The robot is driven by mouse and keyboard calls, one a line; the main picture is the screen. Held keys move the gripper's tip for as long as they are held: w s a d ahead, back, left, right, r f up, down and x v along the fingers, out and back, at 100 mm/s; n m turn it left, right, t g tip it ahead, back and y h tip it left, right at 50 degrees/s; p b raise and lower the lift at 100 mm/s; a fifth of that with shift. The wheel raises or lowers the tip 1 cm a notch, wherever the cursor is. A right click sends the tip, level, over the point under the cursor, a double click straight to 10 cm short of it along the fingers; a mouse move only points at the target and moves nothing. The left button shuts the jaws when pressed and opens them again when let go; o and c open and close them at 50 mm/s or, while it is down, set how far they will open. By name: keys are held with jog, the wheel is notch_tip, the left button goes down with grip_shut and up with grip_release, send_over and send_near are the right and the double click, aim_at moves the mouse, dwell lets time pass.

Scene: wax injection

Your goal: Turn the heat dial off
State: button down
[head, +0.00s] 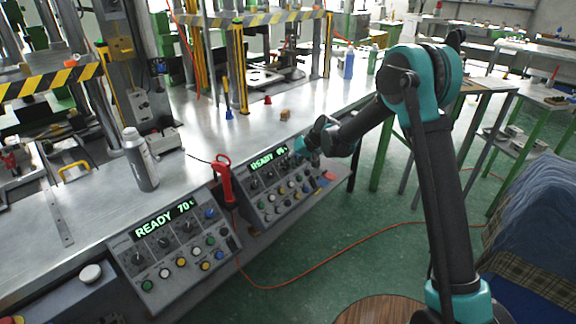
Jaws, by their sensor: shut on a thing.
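My gripper (301,147) is at the upper right of the right control panel (246,201), beside its green display (266,160). The display reads READY, with its end partly hidden. The gripper is small and dark here. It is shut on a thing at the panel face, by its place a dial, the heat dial. The gripper hides that dial and its pointer, so its setting cannot be read. Other black dials (254,183) show in a row left of the gripper. Several coloured buttons (268,205) sit below them.
A second panel (172,282) at left reads READY 70°. A red-handled tool (224,178) stands between the panels. A grey bottle (140,160) and a small brown block (285,115) stand on the metal bench (205,140). An orange cable (340,238) crosses the green floor.

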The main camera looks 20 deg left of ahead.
jog(key=c, duration=1.2)
grip_release()
jog(key=shift+r, duration=0.1)
jog(key=v, duration=1.2)
